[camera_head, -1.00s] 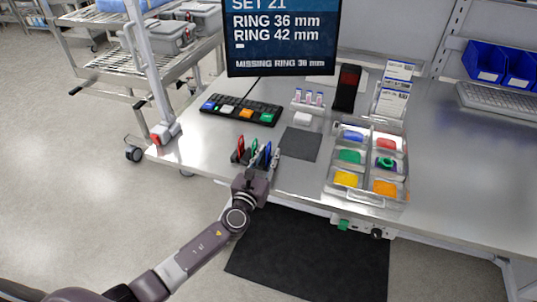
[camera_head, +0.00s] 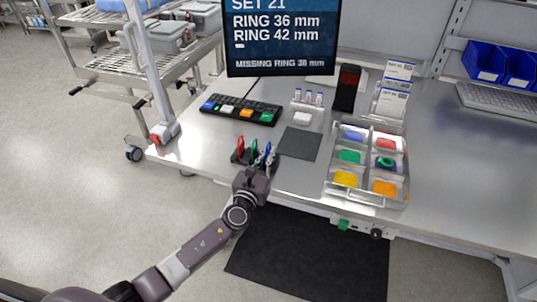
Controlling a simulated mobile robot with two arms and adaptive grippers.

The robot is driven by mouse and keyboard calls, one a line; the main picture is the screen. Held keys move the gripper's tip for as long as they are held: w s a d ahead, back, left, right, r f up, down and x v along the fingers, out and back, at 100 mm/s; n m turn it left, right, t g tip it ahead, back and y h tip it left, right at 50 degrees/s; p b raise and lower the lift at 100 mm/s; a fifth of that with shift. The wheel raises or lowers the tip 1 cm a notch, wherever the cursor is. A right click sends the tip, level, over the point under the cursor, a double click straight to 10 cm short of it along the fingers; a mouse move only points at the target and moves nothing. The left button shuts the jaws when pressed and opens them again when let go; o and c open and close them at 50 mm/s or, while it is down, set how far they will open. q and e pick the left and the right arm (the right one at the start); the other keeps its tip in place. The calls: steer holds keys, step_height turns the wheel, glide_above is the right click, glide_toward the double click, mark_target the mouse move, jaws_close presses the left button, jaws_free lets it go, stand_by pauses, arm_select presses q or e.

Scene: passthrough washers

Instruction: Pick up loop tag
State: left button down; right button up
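A small dark rack (camera_head: 236,158) stands near the front edge of the table, left of the grey mat. Thin coloured loop tags stand upright in it: a red one (camera_head: 240,142), a green one (camera_head: 254,145) and blue ones (camera_head: 268,148) at its right. My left gripper (camera_head: 260,164) reaches in from the front, with its fingertips at the right part of the rack, by the blue tags. The fingers overlap the tags and are small, so whether they are shut on one is unclear. My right gripper is out of view.
A clear compartment tray (camera_head: 367,197) with coloured pieces stands right of the grey mat (camera_head: 299,143). A black keypad (camera_head: 241,110) with coloured buttons lies behind the rack. A monitor (camera_head: 283,35) stands at the back. The table's right part is mostly clear.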

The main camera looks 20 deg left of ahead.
arm_select(q)
step_height(320, 180, up, 12)
steer(key=p, duration=0.6)
steer(key=shift+f, duration=0.1)
step_height(320, 180, up, 8)
steer(key=p, duration=0.2)
